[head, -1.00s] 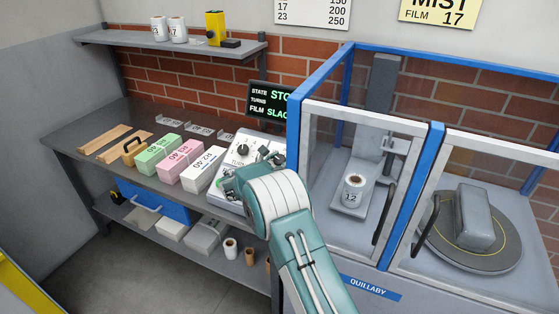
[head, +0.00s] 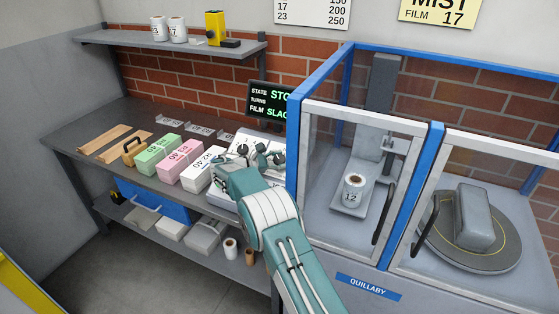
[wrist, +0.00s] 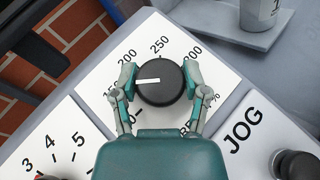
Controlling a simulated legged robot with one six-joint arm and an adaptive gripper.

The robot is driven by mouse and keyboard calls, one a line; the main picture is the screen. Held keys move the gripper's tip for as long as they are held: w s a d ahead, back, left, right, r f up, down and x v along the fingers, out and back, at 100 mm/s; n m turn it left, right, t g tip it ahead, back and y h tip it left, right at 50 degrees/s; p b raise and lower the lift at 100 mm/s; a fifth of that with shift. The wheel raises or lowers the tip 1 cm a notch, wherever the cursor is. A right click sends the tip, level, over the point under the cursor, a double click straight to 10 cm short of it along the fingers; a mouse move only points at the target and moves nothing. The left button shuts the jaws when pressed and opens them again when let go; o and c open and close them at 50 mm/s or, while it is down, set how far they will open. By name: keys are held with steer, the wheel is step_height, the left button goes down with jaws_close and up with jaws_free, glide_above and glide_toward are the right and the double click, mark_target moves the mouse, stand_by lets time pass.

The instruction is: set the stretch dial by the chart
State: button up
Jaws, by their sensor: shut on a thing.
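The stretch dial (wrist: 165,92) is a black knob with a white pointer line, on a white panel (wrist: 97,75). My gripper (wrist: 160,81) is shut on it, one finger on each side. In the wrist view the pointer aims left, about toward 150, whose mark is partly hidden by the left finger. The 200, 250 and 300 marks are further round. In the head view my gripper (head: 260,156) covers much of the panel. The chart (head: 310,12) on the wall is cut off at the top; it shows 17 by 200 and 23 by 250. A yellow sign (head: 438,12) reads MIST, FILM 17.
A JOG label and dark button (wrist: 294,165) lie right of the dial. A screen (head: 268,101) reads STATE, TURNS, FILM, partly hidden. The blue-framed cabinet (head: 436,150) stands close on the right. Green, pink and white boxes (head: 200,168) sit left of the panel.

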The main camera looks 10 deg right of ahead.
steer(key=shift+a, duration=0.15)
steer(key=o, duration=1.2)
steer(key=shift+c, duration=0.2)
steer(key=shift+a, duration=0.1)
steer(key=v, duration=1.2)
steer(key=shift+w, duration=0.1)
